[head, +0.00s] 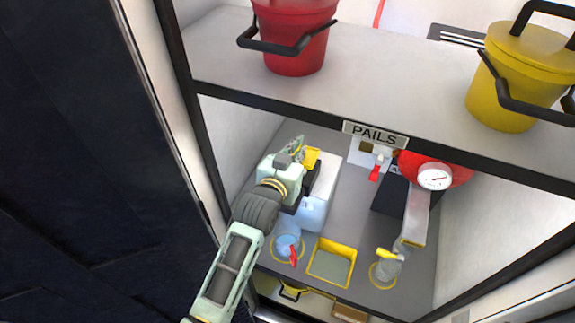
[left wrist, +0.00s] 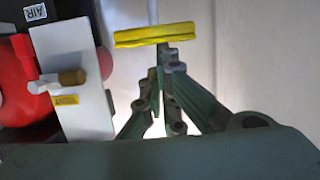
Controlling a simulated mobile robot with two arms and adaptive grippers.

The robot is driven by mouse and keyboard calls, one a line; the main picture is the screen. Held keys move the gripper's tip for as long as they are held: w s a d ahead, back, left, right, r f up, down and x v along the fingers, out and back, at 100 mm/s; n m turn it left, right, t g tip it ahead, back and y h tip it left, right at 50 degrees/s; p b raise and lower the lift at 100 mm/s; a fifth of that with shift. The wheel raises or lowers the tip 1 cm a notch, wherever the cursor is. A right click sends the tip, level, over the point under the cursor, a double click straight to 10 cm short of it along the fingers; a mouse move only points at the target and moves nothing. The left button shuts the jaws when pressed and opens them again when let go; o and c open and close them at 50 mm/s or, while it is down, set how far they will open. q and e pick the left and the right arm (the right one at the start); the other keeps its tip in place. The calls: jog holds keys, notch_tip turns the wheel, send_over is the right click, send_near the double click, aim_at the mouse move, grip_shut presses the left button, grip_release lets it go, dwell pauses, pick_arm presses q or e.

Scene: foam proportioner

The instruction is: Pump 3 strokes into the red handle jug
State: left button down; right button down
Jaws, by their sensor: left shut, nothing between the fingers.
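The red handle jug (head: 284,241) is clear bluish, with a red handle on its right side, and stands in a yellow ring on the lower shelf. The pump body (head: 313,211) is a pale box behind it, partly covered by my left arm. A yellow bar handle on a pale rod (left wrist: 155,35), apparently the pump handle, shows in the left wrist view. My left gripper (left wrist: 161,72) is shut and empty, its fingertips close to that handle; I cannot tell if they touch. In the head view my left gripper (head: 297,144) is beside a yellow part. My right gripper is not in view.
A second jug with a yellow handle (head: 386,268) stands at right, with a yellow-rimmed square (head: 332,262) between the jugs. A red tank with a gauge (head: 434,177) is behind. The upper shelf holds a red pail (head: 295,40) and a yellow pail (head: 515,80); its front edge overhangs the bay.

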pick_arm(q)
jog(key=b+v, duration=0.1)
jog(key=v, duration=0.8)
jog(key=shift+f+b, duration=0.25)
jog(key=shift+b, duration=0.15)
